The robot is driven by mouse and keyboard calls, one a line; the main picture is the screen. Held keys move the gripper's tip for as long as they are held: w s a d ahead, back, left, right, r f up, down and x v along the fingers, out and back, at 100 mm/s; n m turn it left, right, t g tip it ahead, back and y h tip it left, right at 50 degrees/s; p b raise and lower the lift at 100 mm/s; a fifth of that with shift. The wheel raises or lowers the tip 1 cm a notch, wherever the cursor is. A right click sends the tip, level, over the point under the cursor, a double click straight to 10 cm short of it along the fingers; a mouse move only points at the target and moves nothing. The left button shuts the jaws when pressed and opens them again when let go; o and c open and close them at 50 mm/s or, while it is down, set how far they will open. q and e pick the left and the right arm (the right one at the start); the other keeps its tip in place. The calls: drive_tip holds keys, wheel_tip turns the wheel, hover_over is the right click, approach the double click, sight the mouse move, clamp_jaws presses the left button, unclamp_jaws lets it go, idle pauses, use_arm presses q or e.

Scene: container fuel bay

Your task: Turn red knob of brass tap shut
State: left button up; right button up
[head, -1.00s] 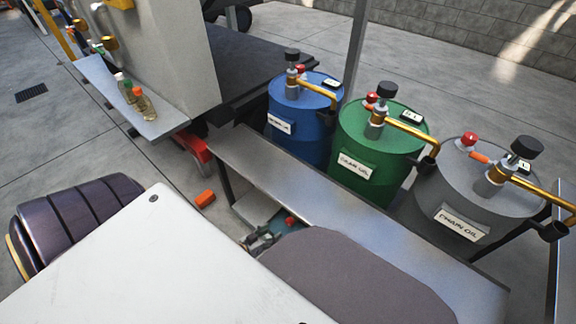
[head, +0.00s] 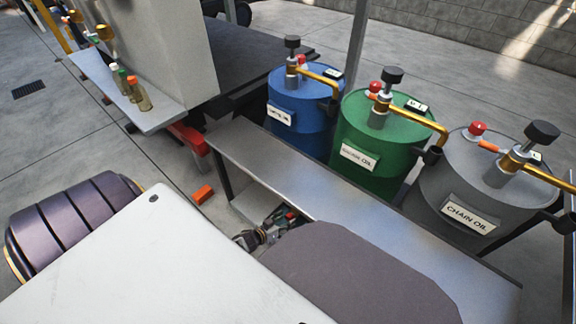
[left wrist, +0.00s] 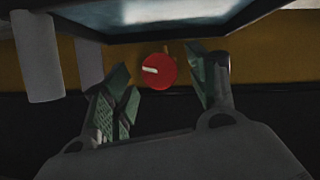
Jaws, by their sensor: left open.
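In the left wrist view a round red knob (left wrist: 158,71) with a white mark on its face shows ahead of my left gripper (left wrist: 165,85). It appears between the two green-padded fingers, which are spread apart, with nothing held. The brass tap body behind the knob is too dark to make out. In the head view my left gripper (head: 285,217) is low beside the bench's lower shelf, partly hidden by my own body. A small red spot shows by its fingers; I cannot tell whether it is the knob. My right gripper is not in view.
A metal bench (head: 330,205) stands before a blue drum (head: 297,140), a green drum (head: 360,185) and a grey drum (head: 425,200), each with a brass spout. An orange block (head: 202,194) lies on the floor. Bottles (head: 140,98) stand on a shelf at upper left.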

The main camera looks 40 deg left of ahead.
use_arm(q)
drive_tip(key=shift+b+x, duration=0.5)
drive_tip(key=shift+x, duration=0.7)
drive_tip(key=c, duration=1)
